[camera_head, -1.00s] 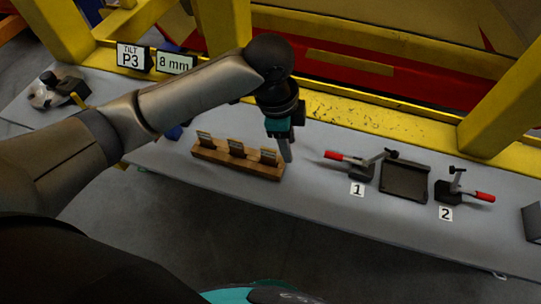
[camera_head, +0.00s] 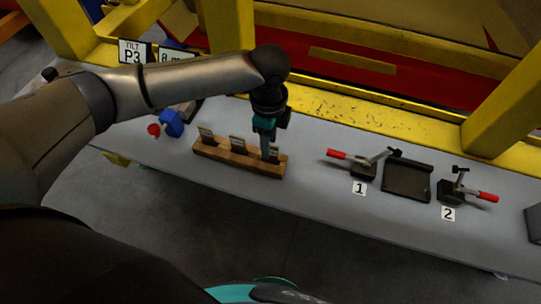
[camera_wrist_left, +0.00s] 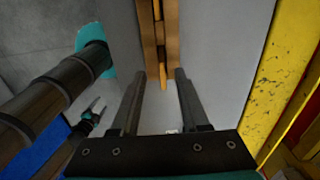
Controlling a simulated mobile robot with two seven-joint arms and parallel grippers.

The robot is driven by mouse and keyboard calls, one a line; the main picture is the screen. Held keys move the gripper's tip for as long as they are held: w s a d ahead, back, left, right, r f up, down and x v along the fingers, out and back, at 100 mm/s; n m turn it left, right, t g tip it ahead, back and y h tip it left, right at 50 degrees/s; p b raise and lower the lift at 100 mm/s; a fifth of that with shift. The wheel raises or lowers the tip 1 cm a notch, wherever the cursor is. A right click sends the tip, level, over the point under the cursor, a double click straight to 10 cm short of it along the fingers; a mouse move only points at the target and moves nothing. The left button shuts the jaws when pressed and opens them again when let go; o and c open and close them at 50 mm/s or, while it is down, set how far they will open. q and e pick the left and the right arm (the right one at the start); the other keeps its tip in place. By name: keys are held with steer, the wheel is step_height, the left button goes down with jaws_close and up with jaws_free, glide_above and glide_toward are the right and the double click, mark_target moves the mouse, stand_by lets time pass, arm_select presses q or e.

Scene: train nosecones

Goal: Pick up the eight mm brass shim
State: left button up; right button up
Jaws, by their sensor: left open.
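A wooden rack (camera_head: 238,160) on the grey table holds three thin upright shims in a row: a left one (camera_head: 206,136), a middle one (camera_head: 238,144) and a right one (camera_head: 273,154). No size marks on them are readable, so I cannot tell which is the eight mm one. My left gripper (camera_head: 267,150) points down at the right end of the rack, by the right shim. In the left wrist view my left gripper (camera_wrist_left: 160,76) is open, with the rack (camera_wrist_left: 150,45) end between its fingertips. Contact cannot be told.
A blue and red tool (camera_head: 172,123) lies left of the rack. Right of it stand a red-handled clamp (camera_head: 362,168), a dark tray (camera_head: 406,180) and another red-handled clamp (camera_head: 452,190). A yellow frame (camera_head: 345,112) runs behind the table.

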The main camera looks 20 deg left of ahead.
mark_target(273, 159)
arm_select(q)
steer(key=f, duration=0.5)
steer(key=shift+w+d+f, duration=0.1)
steer(key=shift+w+f, duration=0.1)
steer(key=shift+f, duration=0.15)
jaws_close()
steer(key=shift+r, duration=0.1)
stand_by(1.1)
